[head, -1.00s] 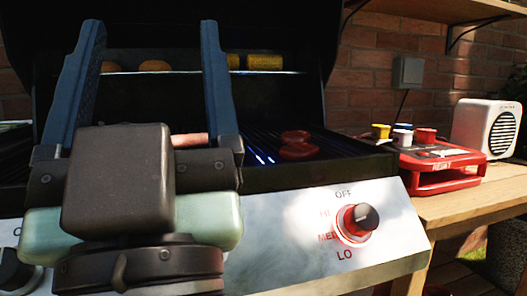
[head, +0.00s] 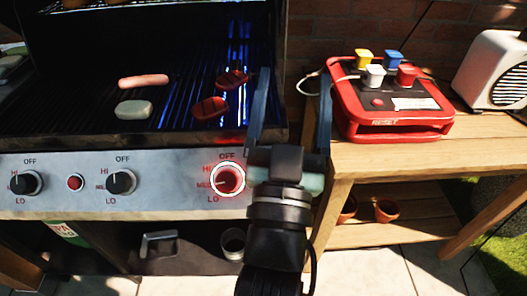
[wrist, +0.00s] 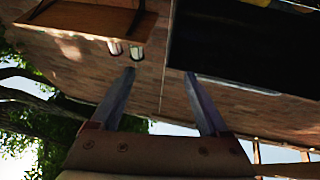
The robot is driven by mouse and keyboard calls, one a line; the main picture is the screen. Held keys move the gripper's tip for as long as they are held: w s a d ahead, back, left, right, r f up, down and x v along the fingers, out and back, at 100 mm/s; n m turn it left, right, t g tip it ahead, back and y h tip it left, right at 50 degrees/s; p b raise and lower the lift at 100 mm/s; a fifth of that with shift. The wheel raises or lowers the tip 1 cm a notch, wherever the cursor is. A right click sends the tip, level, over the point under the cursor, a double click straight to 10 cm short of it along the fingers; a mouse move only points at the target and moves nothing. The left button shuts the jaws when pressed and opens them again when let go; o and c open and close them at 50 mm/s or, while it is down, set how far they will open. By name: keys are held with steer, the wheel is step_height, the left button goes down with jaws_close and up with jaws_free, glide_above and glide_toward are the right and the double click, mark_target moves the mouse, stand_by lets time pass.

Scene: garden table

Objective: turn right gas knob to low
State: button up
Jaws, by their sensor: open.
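In the wrist view my open fingers (wrist: 162,72) point at brick wall and shelf; no knob shows there.
Two more black knobs (head: 121,182) and a red button (head: 75,182) sit to the left. Blue flames burn under the grate by red food pieces (head: 210,108). A wooden side table (head: 365,168) holds a red button box (head: 395,128) and a white speaker (head: 493,68).

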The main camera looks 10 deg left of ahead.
steer(key=s+a+f+n+g+y+p, duration=0.1)
steer(key=s+a+f+g+p, duration=0.15)
steer(key=f, duration=0.25)
steer(key=s+a+f+g+y+p, duration=0.1)
steer(key=s+f+p, duration=0.1)
steer(key=f+p, duration=0.25)
steer(key=n+g+y+p, duration=0.2)
steer(key=g+p, duration=0.1)
steer(key=p, duration=0.2)
glide_toward(227, 189)
steer(key=x, duration=0.9)
steer(key=shift+b, duration=0.3)
jaws_close()
